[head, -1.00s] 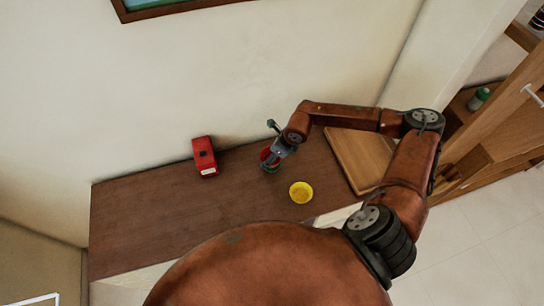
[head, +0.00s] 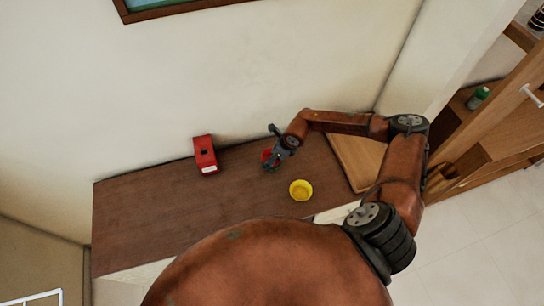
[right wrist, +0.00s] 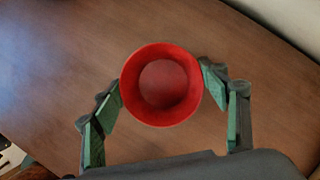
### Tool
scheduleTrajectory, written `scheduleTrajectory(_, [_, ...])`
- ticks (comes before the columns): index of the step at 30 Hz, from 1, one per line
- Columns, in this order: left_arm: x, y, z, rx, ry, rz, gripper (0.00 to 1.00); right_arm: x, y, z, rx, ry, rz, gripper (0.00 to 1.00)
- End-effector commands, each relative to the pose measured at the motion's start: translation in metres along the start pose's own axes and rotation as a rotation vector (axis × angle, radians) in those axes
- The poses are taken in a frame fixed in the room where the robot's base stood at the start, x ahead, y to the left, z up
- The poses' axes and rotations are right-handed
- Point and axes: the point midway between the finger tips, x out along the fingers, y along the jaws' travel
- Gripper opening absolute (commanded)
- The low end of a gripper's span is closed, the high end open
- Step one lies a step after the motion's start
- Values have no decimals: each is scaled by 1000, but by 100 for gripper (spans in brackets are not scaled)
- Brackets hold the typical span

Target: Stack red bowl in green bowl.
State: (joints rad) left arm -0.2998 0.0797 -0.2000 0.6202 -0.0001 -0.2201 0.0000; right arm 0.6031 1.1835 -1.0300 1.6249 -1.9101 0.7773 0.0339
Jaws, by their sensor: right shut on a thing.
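The red bowl (right wrist: 161,85) is between the two green-padded fingers of my right gripper (right wrist: 162,95), with a pad against its rim on each side. It faces the wrist camera with its open top and looks empty. In the head view the red bowl (head: 266,155) is mostly covered by my right gripper (head: 272,164), over the back of the brown counter. I cannot tell how high it is above the counter. No green bowl can be made out in either view; anything under the red bowl is hidden. My left gripper is out of view.
A yellow bowl (head: 301,190) stands on the brown counter (head: 150,215), in front and to the right of the gripper. A red box-like object (head: 206,156) stands at the back wall. A wooden board (head: 355,160) lies at the right. The counter's left part is clear.

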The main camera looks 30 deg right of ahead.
Motion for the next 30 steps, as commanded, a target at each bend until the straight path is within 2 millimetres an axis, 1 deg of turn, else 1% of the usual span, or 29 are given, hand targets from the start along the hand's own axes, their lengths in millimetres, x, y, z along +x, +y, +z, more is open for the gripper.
scheduleTrajectory(3, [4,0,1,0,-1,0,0,4,0,-2,0,0,0,43])
scheduleTrajectory(4, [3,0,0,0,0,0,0,4,0,-2,0,0,0,70])
scheduleTrajectory(11, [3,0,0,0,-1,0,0,3,0,-1,0,0,0,85])
scheduleTrajectory(19, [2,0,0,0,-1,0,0,2,0,-1,0,0,0,85])
scheduleTrajectory(23, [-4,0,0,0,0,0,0,-5,0,2,0,0,-1,85])
scheduleTrajectory(24, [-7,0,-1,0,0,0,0,-9,-1,4,0,-1,-1,85])
scheduleTrajectory(26, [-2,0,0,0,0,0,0,-17,-2,2,0,-1,-2,85])
scheduleTrajectory(30, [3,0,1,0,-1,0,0,-46,-2,1,-2,-1,-3,85])
